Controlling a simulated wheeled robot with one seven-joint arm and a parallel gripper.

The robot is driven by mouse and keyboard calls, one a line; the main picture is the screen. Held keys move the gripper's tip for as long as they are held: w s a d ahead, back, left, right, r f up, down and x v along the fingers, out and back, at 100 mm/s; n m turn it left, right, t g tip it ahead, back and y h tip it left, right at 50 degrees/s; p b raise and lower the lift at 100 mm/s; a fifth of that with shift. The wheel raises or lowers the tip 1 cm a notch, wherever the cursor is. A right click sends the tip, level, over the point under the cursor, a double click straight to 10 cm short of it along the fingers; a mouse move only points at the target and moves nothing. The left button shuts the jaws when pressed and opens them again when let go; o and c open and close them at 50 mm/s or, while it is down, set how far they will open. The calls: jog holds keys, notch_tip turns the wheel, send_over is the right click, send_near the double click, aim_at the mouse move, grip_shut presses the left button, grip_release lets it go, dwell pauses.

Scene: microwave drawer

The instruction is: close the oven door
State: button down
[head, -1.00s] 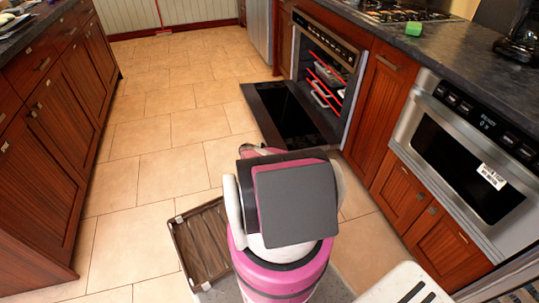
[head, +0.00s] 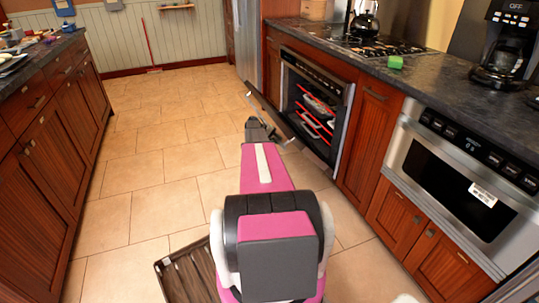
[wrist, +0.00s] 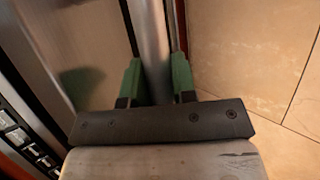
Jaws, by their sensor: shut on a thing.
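The oven (head: 319,100) is at centre right in the head view, with its dark interior and red-edged racks showing. Its door (head: 285,126) is partly raised, seen nearly edge-on as a dark slanting strip in front of the opening. A gap still shows above it. My gripper (head: 272,132) reaches the outer side of the door. In the wrist view, the green fingers of my gripper (wrist: 156,62) stand on either side of the metal door handle (wrist: 153,35) and are shut on it. The door's metal face (wrist: 80,50) lies to the left there.
A microwave drawer (head: 450,165) is set in the right cabinets. Left cabinets (head: 45,170) flank the aisle. Tiled floor (head: 165,120) is clear between. A brown slatted item (head: 185,272) lies near my base.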

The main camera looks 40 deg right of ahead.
jog(key=s+d+r+y, duration=0.2)
jog(key=d+r, duration=0.3)
jog(key=d, duration=0.3)
jog(key=s+d+r+n+t+y, duration=0.1)
jog(key=s+d+r+y, duration=0.1)
jog(key=d+r, duration=0.4)
jog(key=s+d+r+t+y, duration=0.1)
jog(key=d+r, duration=0.5)
jog(key=d, duration=0.6)
jog(key=shift+s+d+n+y, duration=0.15)
jog(key=shift+s+n+y, duration=0.15)
jog(key=shift+s+y, duration=0.25)
jog(key=shift+d+r, duration=0.1)
jog(key=c, duration=0.9)
grip_release()
jog(key=shift+s, duration=0.1)
jog(key=shift+c, duration=0.2)
